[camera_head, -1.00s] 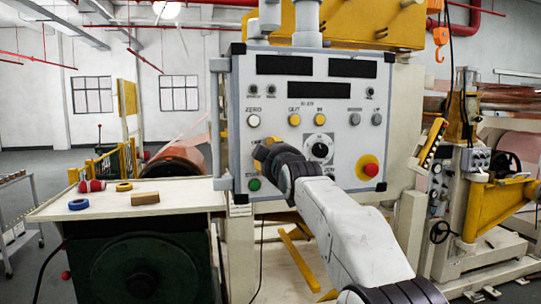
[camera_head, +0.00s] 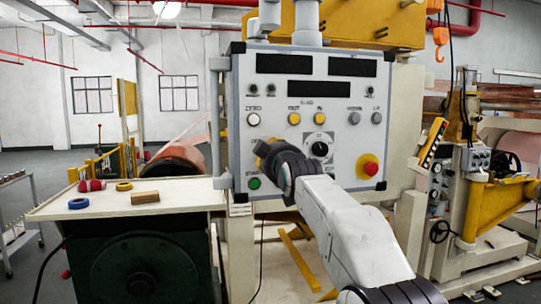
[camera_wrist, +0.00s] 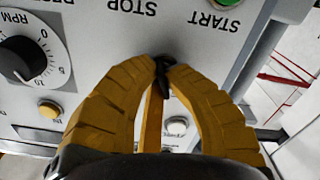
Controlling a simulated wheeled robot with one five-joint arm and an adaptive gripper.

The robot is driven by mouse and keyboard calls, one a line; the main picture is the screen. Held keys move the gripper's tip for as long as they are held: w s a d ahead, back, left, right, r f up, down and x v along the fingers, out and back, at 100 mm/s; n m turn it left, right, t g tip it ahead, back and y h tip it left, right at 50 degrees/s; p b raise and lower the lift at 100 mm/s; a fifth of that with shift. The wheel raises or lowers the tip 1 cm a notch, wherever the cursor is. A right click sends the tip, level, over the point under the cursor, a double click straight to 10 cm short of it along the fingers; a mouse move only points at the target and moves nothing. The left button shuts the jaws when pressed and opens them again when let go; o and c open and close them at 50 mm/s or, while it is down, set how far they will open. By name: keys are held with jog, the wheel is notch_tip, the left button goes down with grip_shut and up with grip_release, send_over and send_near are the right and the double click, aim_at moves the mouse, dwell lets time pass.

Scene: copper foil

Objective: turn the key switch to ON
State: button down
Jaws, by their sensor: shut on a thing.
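The grey control panel (camera_head: 340,110) stands upright in front of me in the head view. My gripper (camera_head: 264,150) is against its lower left part, with my wrist covering the key switch there. In the wrist view, which shows the panel upside down, the yellow fingers of my gripper (camera_wrist: 162,66) meet around a small dark key (camera_wrist: 166,78) below the STOP label. The fingers hide most of the switch, so I cannot read its position.
A green START button (camera_head: 254,184), a white button (camera_head: 253,120), a black RPM dial (camera_head: 319,149) and a red emergency button (camera_head: 369,166) surround my gripper.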

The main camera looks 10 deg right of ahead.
jog(key=m+b, duration=0.1)
jog(key=m, duration=0.4)
jog(key=shift+f, duration=0.2)
jog(key=m, duration=0.5)
jog(key=shift+m, duration=0.4)
jog(key=shift+f, duration=0.1)
jog(key=c, duration=1.3)
grip_release()
jog(key=s, duration=1.2)
